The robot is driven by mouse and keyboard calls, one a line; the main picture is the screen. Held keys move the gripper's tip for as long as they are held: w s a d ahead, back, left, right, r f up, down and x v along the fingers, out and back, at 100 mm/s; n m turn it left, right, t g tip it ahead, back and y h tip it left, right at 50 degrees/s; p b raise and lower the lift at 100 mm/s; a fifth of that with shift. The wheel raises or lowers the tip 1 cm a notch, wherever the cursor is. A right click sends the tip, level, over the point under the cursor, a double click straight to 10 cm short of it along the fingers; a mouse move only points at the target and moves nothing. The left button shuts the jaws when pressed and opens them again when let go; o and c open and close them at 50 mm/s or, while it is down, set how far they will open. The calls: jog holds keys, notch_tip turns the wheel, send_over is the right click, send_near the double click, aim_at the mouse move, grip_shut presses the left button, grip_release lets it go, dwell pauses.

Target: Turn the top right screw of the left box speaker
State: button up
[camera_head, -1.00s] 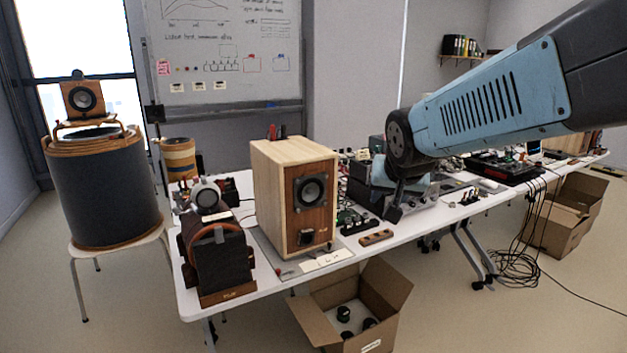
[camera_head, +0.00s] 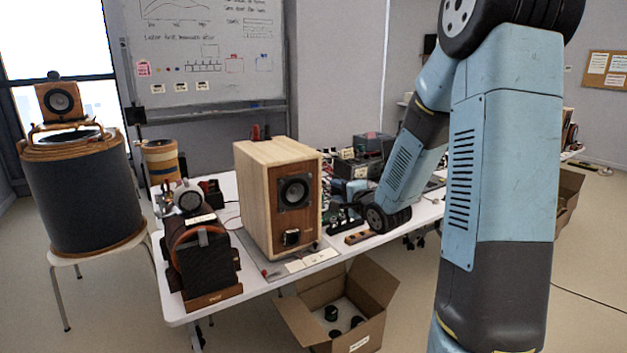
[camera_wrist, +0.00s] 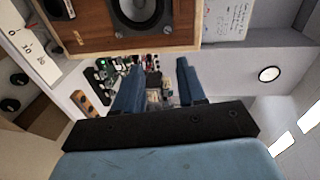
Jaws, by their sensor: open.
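The left box speaker (camera_head: 267,200) stands upright on the table, with pale wood sides and a darker front. Its square-framed driver (camera_head: 294,191) faces right and toward me; its screws are too small to make out in the head view. In the wrist view the speaker's wooden front (camera_wrist: 90,32) fills the top, with part of the driver (camera_wrist: 140,12) cut off by the edge. My gripper (camera_wrist: 161,82) is open, with two blue fingers apart and nothing between them. It is beside the speaker's front, not visibly touching it. In the head view my arm largely hides the gripper.
A dark horn-like device (camera_head: 202,262) stands left of the speaker. A small wooden block (camera_head: 359,237) and circuit boards (camera_head: 345,218) lie to its right. An open cardboard box (camera_head: 345,312) is below the table edge. A large drum-shaped speaker (camera_head: 85,195) stands at left.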

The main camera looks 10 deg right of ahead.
aim_at(310, 177)
jog(key=w+a, duration=0.1)
jog(key=w, duration=0.3)
jog(key=w+a+m+t+y, duration=0.1)
jog(key=w, duration=0.4)
jog(key=w+a+f+m, duration=0.1)
jog(key=w+a, duration=0.1)
jog(key=w, duration=0.2)
jog(key=shift+w, duration=0.35)
grip_shut()
